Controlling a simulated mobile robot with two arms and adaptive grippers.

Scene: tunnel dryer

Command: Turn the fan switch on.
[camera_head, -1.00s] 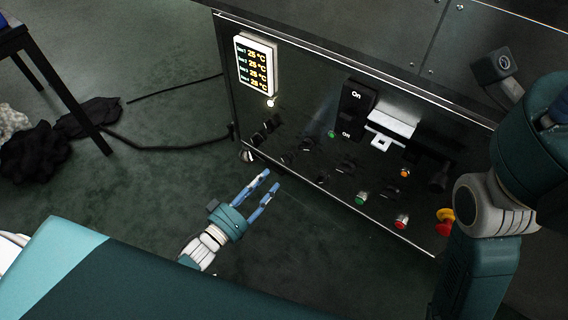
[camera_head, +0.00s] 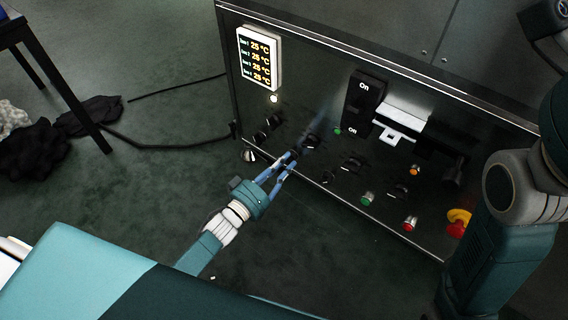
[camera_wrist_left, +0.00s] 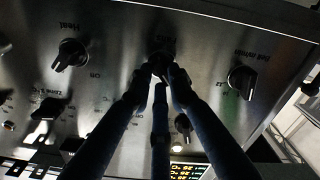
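The fan switch (camera_wrist_left: 158,62) is a dark rotary knob on the metal control panel. In the left wrist view it sits at top centre, below an upside-down label that is hard to read. My right gripper is out of view; only my right arm shows at the right.
Beside it are the heat knob (camera_wrist_left: 70,55) and another rotary knob (camera_wrist_left: 242,80). A lit temperature display (camera_head: 260,58), a large On/Off switch (camera_head: 364,95), green and red buttons and a red emergency stop (camera_head: 459,222) share the panel.

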